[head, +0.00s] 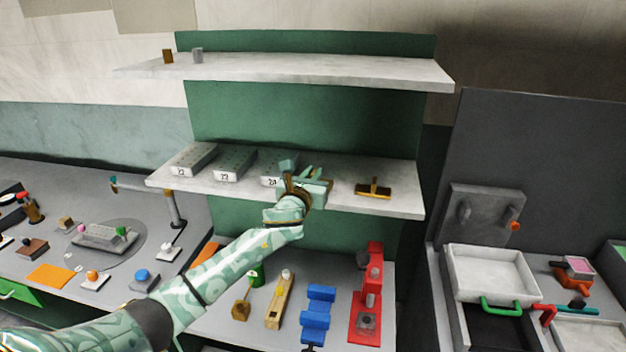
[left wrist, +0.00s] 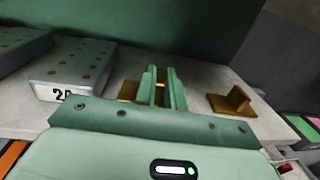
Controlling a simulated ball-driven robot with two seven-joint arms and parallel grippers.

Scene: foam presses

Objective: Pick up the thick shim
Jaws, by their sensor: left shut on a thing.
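My left gripper (head: 310,178) is over the middle shelf, just right of the plate labelled 24. In the left wrist view its two fingers (left wrist: 164,88) are shut on a small brass piece (left wrist: 160,92), likely the thick shim. The fingers hide most of the piece, so its thickness cannot be told. Part of the brass also shows left of the fingers. A second brass piece (head: 373,188) with an upright part stands on the shelf to the right, apart from the gripper; it also shows in the left wrist view (left wrist: 232,102). My right gripper is not in view.
Several grey plates with holes line the middle shelf (head: 405,205), including one labelled 23 (head: 235,164). The upper shelf (head: 300,70) overhangs it. Below stand a red press (head: 370,290) and a blue fixture (head: 318,305). A white tray (head: 490,270) is at right.

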